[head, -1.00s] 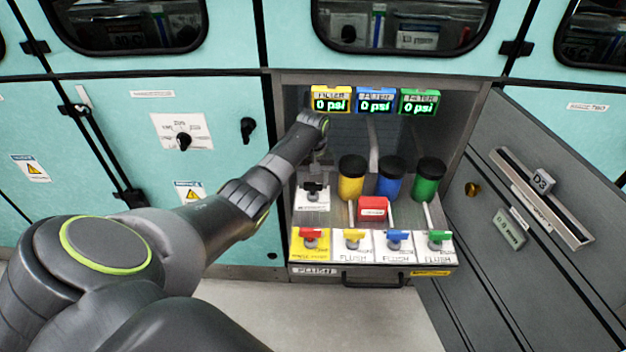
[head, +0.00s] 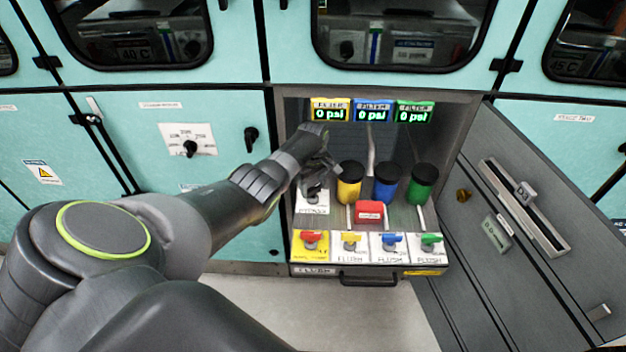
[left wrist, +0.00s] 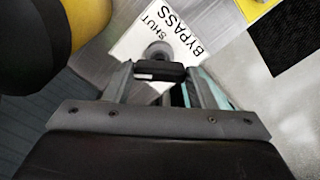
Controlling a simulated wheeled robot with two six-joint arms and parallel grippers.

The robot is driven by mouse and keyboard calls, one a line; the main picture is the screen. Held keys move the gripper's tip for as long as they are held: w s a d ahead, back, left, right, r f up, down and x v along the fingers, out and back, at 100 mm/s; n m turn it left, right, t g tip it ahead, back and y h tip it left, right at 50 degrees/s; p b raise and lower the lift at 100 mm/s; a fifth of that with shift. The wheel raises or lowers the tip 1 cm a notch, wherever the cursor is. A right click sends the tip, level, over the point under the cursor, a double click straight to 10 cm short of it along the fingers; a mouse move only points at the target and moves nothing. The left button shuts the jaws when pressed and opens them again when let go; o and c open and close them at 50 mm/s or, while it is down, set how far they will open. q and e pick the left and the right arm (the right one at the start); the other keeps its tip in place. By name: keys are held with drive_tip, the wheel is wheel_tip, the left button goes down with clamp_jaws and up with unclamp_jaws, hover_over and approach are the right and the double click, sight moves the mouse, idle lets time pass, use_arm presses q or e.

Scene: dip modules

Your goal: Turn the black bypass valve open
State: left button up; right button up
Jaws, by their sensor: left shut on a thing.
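The black bypass valve (left wrist: 158,72) sits on a white plate (left wrist: 135,42) lettered "SHUT" and "BYPASS" in the left wrist view. My left gripper (left wrist: 157,78) has one finger on each side of its black handle and is shut on it. The handle lies across the space between the fingers. In the head view my left gripper (head: 317,175) is down over the valve and hides most of it. The white plate (head: 312,204) shows just below. My right gripper is in neither view.
Yellow (head: 349,183), blue (head: 387,182) and green (head: 422,185) black-topped canisters stand right of the valve. A red box (head: 369,212) sits before them. A row of coloured flush valves (head: 352,241) lines the drawer front. An angled grey panel (head: 540,215) stands at right.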

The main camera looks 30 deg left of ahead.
use_arm(q)
drive_tip(key=n+p, duration=0.1)
drive_tip(key=n, duration=0.3)
drive_tip(key=shift+r+n+p, duration=0.15)
drive_tip(key=shift+n+p, duration=0.15)
drive_tip(key=n+p, duration=0.1)
drive_tip(key=n, duration=0.4)
drive_tip(key=shift+n, duration=0.3)
drive_tip(key=o, duration=1)
drive_tip(key=shift+r+p, duration=0.45)
wheel_tip(320, 180, up, 8)
drive_tip(key=p, duration=0.5)
wheel_tip(320, 180, up, 8)
hover_over(313, 187)
drive_tip(key=shift+s+r+p, duration=0.1)
drive_tip(key=shift+r+p, duration=0.05)
drive_tip(key=shift+p, duration=0.3)
